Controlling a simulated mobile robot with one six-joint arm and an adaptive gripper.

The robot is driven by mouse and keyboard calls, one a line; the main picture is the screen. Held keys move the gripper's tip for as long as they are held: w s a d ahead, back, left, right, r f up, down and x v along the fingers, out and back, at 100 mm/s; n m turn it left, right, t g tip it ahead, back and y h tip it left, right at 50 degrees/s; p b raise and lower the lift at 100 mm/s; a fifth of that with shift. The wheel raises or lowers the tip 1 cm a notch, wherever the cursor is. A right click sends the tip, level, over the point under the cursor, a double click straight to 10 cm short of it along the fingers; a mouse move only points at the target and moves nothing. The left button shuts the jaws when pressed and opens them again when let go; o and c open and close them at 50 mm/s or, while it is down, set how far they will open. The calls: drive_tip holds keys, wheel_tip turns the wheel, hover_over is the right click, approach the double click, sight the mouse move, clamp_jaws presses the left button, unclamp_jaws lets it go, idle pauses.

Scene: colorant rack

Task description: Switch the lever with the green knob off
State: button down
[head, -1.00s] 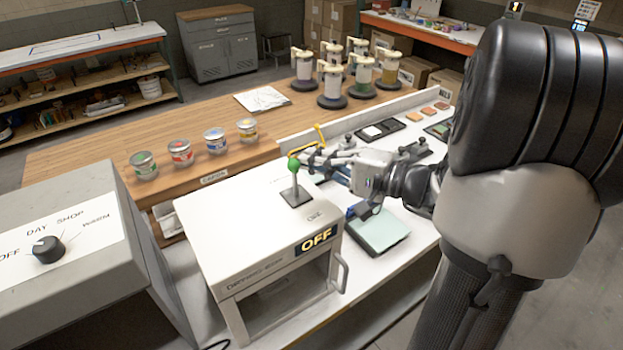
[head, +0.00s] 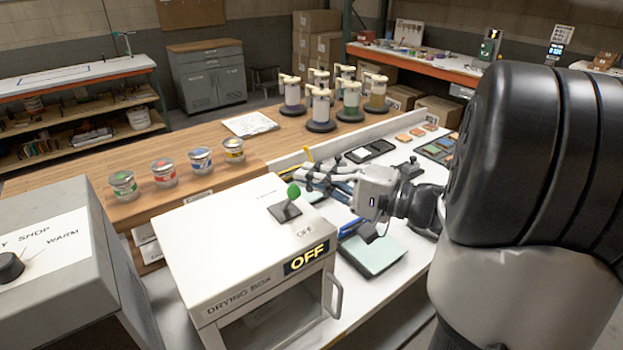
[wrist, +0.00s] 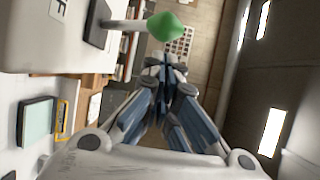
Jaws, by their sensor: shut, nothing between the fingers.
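The green knob (head: 293,191) tops a short lever on the white drying box (head: 210,235). The lever leans a little to the right of its dark base plate (head: 285,211) in the head view. The box's front sign (head: 307,257) reads OFF. My gripper (head: 310,174) is shut and empty, just behind and right of the knob in the head view. In the wrist view the knob (wrist: 166,26) is just above the fingertips (wrist: 165,60), with a small gap in the picture. Whether they touch cannot be told.
A grey box with a dial (head: 10,267) stands at the left. Several paint cans (head: 163,173) line the wooden counter. Colorant canisters (head: 320,110) stand farther back. A pale green pad (head: 371,255) lies right of the drying box, below my arm.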

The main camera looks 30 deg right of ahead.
drive_tip(key=s+d+f, duration=0.2)
drive_tip(key=s+d, duration=0.4)
drive_tip(key=d, duration=0.1)
drive_tip(key=shift+f+p, duration=0.2)
drive_tip(key=shift+p, duration=0.25)
